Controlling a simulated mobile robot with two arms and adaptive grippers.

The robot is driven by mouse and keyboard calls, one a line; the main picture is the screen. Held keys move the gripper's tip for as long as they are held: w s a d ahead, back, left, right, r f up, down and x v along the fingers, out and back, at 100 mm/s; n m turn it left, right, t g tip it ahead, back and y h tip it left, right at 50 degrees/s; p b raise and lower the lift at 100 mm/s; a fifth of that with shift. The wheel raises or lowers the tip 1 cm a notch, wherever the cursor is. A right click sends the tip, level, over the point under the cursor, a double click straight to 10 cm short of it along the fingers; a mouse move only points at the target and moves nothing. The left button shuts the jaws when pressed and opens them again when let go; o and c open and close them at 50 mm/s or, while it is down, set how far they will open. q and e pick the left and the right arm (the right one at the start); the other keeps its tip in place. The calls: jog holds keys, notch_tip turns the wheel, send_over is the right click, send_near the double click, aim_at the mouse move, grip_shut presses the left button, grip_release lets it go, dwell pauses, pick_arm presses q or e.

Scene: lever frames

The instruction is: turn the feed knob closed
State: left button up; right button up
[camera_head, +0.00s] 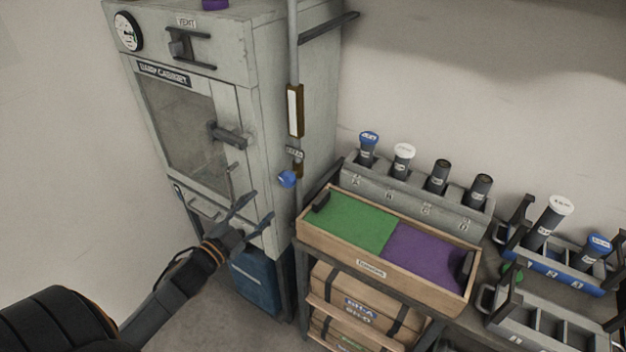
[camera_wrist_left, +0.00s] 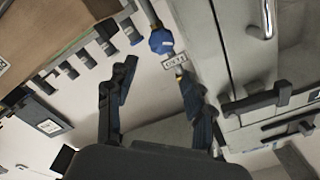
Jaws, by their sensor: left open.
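The feed knob (camera_head: 287,178) is a small round blue knob on the pipe at the cabinet's right front edge, with a small label plate (camera_head: 294,154) just above it. It also shows in the left wrist view (camera_wrist_left: 161,41), beyond the fingertips. My left gripper (camera_head: 259,208) is open and empty, below and to the left of the knob in the head view, apart from it. Its two dark fingers also show in the left wrist view (camera_wrist_left: 155,72), with the label plate (camera_wrist_left: 174,62) between and beyond their tips. My right gripper is not in view.
The grey cabinet (camera_head: 255,100) stands behind, with a protruding door handle (camera_head: 229,134) left of the knob. A wooden tray (camera_head: 365,265) with green and purple halves sits on a cart at right. A blue container (camera_head: 255,283) stands below the cabinet.

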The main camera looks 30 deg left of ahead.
aim_at(285, 182)
pick_arm(q)
jog(key=w, duration=0.4)
jog(key=w+p, duration=0.1)
jog(key=w, duration=0.4)
jog(key=w+d+p, duration=0.1)
jog(key=w, duration=0.3)
jog(key=shift+w+f, duration=0.1)
jog(key=shift+w, duration=0.25)
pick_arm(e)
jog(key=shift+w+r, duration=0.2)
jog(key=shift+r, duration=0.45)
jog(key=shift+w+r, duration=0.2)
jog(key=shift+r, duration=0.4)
pick_arm(q)
jog(key=c, duration=0.9)
